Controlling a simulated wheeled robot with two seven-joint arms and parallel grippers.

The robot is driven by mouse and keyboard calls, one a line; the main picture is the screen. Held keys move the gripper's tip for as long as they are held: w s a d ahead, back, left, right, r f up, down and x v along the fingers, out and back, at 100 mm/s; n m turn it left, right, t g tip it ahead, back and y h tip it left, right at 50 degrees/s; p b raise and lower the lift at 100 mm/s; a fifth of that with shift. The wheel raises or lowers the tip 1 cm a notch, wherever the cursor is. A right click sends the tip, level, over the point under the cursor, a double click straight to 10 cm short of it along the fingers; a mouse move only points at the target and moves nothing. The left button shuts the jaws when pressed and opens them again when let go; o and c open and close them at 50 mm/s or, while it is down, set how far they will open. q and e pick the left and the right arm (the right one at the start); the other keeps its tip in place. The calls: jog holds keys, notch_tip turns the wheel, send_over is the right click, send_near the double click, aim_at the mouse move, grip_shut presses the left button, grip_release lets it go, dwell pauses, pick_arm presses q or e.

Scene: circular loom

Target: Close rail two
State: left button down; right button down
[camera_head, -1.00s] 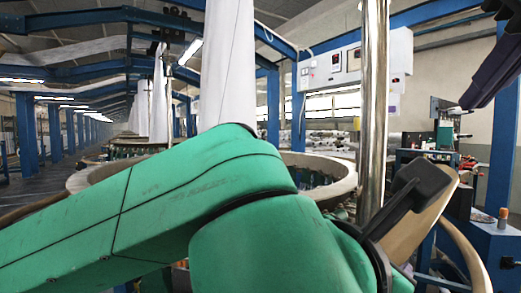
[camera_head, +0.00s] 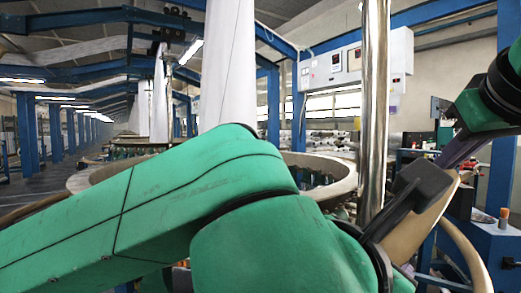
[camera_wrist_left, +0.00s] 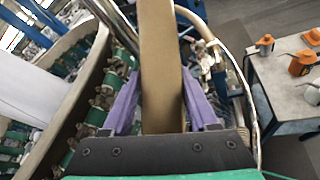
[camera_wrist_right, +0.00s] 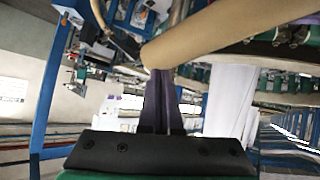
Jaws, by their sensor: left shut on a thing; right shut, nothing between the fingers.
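A curved tan rail (camera_head: 425,225) stands at the right of the head view, beside the loom. In the left wrist view the rail (camera_wrist_left: 160,45) runs between the purple fingers of my left gripper (camera_wrist_left: 160,85), which is shut on it. My right gripper (camera_head: 452,158) has come in from the right, close to the rail and the left gripper's black body. In the right wrist view its fingers (camera_wrist_right: 164,76) are together and empty, with the tips close to the end of a tan rail (camera_wrist_right: 230,32). I cannot tell whether they touch it.
The loom's round rim (camera_head: 335,165) lies behind my left arm. A shiny vertical post (camera_head: 374,100) stands left of the grippers. A grey table (camera_wrist_left: 285,90) with orange containers is at right in the left wrist view. A blue cabinet (camera_head: 488,240) stands at right.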

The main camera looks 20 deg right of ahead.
pick_arm(q)
jog(key=shift+d+r, duration=0.15)
jog(key=shift+r, duration=0.2)
jog(key=shift+s+r, duration=0.1)
jog(key=shift+s, duration=0.15)
pick_arm(e)
jog(key=f, duration=0.1)
jog(key=s+d+f, duration=0.1)
jog(key=d+f, duration=0.1)
jog(key=f, duration=0.1)
jog(key=shift+s+d, duration=0.15)
jog(key=shift+s, duration=0.2)
pick_arm(q)
jog(key=shift+c, duration=0.9)
grip_release()
pick_arm(e)
jog(key=shift+r, duration=0.1)
